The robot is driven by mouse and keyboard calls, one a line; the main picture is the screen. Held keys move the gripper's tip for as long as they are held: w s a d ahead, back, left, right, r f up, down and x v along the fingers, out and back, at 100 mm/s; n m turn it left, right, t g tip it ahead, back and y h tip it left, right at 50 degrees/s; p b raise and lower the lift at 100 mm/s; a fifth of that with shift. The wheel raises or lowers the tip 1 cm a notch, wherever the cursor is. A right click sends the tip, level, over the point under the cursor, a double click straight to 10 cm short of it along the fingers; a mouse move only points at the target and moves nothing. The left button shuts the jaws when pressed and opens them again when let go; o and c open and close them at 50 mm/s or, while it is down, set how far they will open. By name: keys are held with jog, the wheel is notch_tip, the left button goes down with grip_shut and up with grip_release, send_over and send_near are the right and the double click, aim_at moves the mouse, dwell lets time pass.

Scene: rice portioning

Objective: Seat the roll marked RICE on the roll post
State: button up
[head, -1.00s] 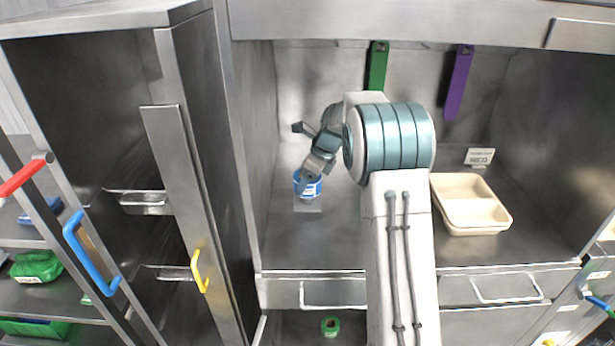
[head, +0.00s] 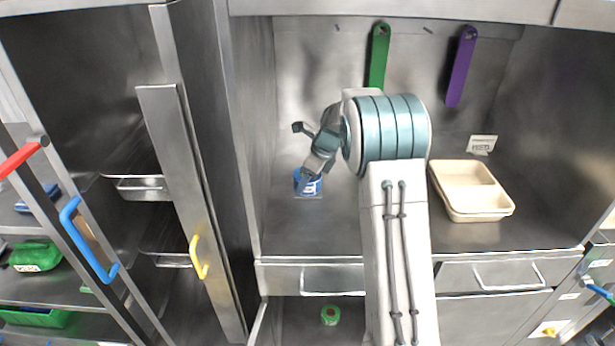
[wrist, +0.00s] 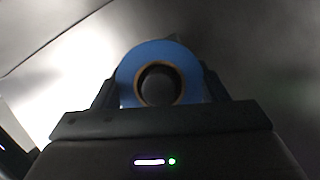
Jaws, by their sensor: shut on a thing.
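A blue roll (head: 310,187) with a pale label is at the left of the worktop in the head view. The print on the label is too small to read. My gripper (head: 312,176) is shut on it from above. In the wrist view the blue roll (wrist: 128,82) sits between the fingers, its brown-rimmed core facing the camera. The core looks dark inside. I cannot make out a roll post; it may be hidden by the roll. I cannot tell whether the roll touches what is below it.
A beige divided tray (head: 470,215) stands right on the worktop (head: 330,235), with a small sign (head: 482,144) behind it. Green (head: 379,60) and purple (head: 461,68) strips hang at the back. A green roll (head: 330,315) lies below. The steel side wall (head: 247,130) is left of my gripper.

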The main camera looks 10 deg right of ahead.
jog(key=o, duration=1.1)
jog(key=v, duration=1.3)
jog(key=shift+s+d+r, duration=0.1)
jog(key=shift+d+r, duration=0.1)
jog(key=shift+r, duration=0.15)
jog(key=s+a+r+n+h, duration=0.25)
jog(key=s+n, duration=0.85)
jog(key=s, duration=0.6)
jog(key=s+f+n, duration=0.2)
jog(key=s+n, duration=0.2)
jog(key=s, duration=0.2)
jog(key=s+a+f+n, duration=0.1)
jog(key=s+f+n, duration=0.1)
jog(key=s+n, duration=0.3)
jog(key=s+a+f+n+h, duration=0.1)
jog(key=s+f+n, duration=0.1)
jog(key=s+n, duration=0.2)
jog(key=shift+s+f+n, duration=0.15)
jog(key=shift+s+n, duration=0.05)
jog(key=shift+s, duration=0.5)
jog(key=shift+s+f+n, duration=0.2)
jog(key=shift+s, duration=0.5)
